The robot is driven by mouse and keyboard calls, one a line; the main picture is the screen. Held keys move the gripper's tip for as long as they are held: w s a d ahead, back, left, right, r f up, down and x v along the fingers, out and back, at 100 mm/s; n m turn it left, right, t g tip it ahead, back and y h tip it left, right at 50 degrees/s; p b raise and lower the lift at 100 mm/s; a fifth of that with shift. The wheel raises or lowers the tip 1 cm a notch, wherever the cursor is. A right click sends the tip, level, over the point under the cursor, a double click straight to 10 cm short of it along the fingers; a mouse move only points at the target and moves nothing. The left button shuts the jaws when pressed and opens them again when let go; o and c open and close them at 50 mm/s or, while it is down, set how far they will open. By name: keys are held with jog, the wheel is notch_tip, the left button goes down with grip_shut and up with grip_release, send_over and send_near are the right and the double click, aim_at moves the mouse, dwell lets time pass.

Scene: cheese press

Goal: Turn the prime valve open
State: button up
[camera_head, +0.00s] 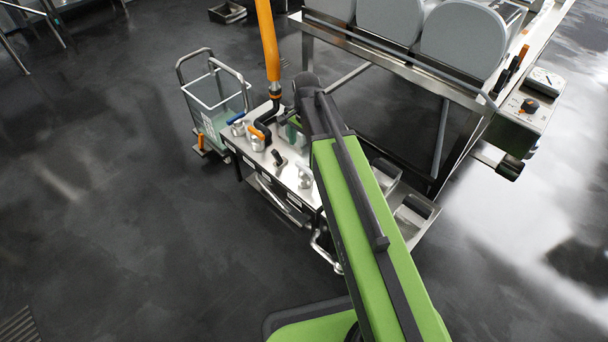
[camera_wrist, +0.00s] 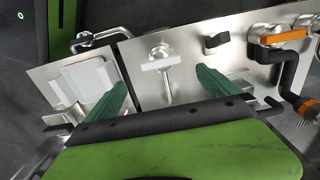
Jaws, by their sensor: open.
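A metal panel (camera_wrist: 190,88) carries several valves, and no readable label shows which is the prime valve. A silver valve with a T-shaped handle (camera_wrist: 161,63) stands between and beyond the fingertips of my gripper (camera_wrist: 161,77). My gripper is open, its two green fingers apart with nothing held; contact with the handle does not show. To the right are a small black knob (camera_wrist: 216,41) and a valve with an orange lever (camera_wrist: 284,37).
A blue-handled valve (camera_head: 236,117) is at the panel's far end, beside a wire-framed cart (camera_head: 214,95). An orange hose (camera_head: 268,45) rises from a black elbow pipe (camera_head: 273,118). A metal rack (camera_head: 400,70) with grey drums stands behind.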

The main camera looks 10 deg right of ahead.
aim_at(306, 168)
notch_tip(306, 168, down, 10)
jog(key=b, duration=0.8)
jog(key=shift+r, duration=0.3)
